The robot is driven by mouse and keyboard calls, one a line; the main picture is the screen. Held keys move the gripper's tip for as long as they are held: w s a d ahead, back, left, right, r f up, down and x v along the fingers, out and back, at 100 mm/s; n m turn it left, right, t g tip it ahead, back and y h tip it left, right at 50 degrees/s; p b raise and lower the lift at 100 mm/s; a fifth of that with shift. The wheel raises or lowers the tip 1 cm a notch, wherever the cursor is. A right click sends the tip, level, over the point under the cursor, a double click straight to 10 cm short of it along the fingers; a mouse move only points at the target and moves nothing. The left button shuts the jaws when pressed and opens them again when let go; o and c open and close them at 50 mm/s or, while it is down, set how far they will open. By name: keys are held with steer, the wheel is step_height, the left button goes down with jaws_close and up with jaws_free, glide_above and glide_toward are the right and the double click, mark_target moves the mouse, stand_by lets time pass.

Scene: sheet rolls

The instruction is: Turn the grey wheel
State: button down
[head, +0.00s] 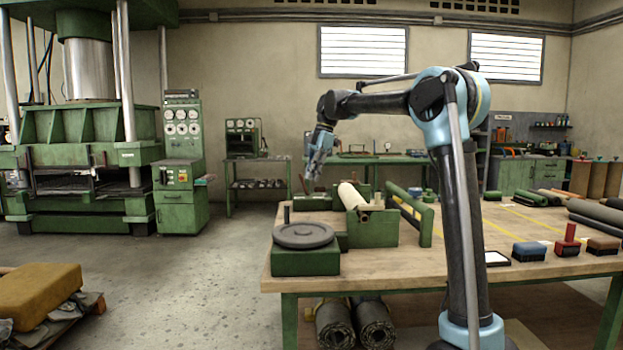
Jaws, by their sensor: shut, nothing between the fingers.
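The grey wheel (303,235) lies flat on top of a green block-shaped base (305,262) at the table's front left corner. A short dark upright handle (287,214) shows at the wheel's left rear rim. My gripper (310,176) points down above the back left part of the table, behind and above the wheel and apart from it. Its fingers look closed and hold nothing, though they are small in this view.
A green roller frame (375,228) with a cream roll (351,196) stands right behind the wheel. A green rail (410,205) lies beside it. Stamps and blocks (529,251) sit at the table's right front. The wooden table (440,265) is bare in front.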

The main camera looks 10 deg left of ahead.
steer(key=s+a+f, duration=0.1)
steer(key=f, duration=0.1)
steer(key=s+a+f, duration=0.1)
steer(key=f, duration=0.2)
steer(key=s+a+f, duration=0.1)
steer(key=f, duration=0.1)
steer(key=shift+s+a+f, duration=0.1)
steer(key=shift+a+f, duration=0.15)
steer(key=shift+s+a+f, duration=0.15)
steer(key=shift+s+a, duration=0.35)
steer(key=shift+a, duration=0.05)
steer(key=shift+s+a+n, duration=0.3)
steer(key=shift+s+a, duration=0.05)
steer(key=shift+a, duration=0.15)
steer(key=shift+f, duration=0.1)
